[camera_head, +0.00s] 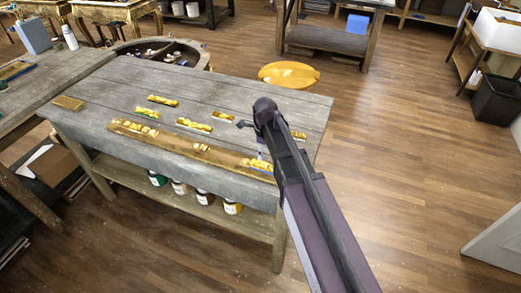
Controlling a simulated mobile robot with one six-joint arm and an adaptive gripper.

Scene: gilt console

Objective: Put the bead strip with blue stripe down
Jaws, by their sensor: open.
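The bead strip with the blue stripe looks to be the short gold-beaded strip (258,165) at the right end of a long wooden board (175,143) near the table's front edge. A thin bluish line shows on it, but it is small. My gripper (261,153) is open and points down just above this strip, partly hidden by my own arm. I cannot tell whether the fingers touch the strip. Another beaded strip (134,128) lies at the board's left end, with a small beaded piece (202,147) between them.
Other beaded strips lie behind the board on the grey table (100,88): one at the back (163,100), one in the middle (194,125), one small one (223,115). Jars (232,207) stand on the shelf below.

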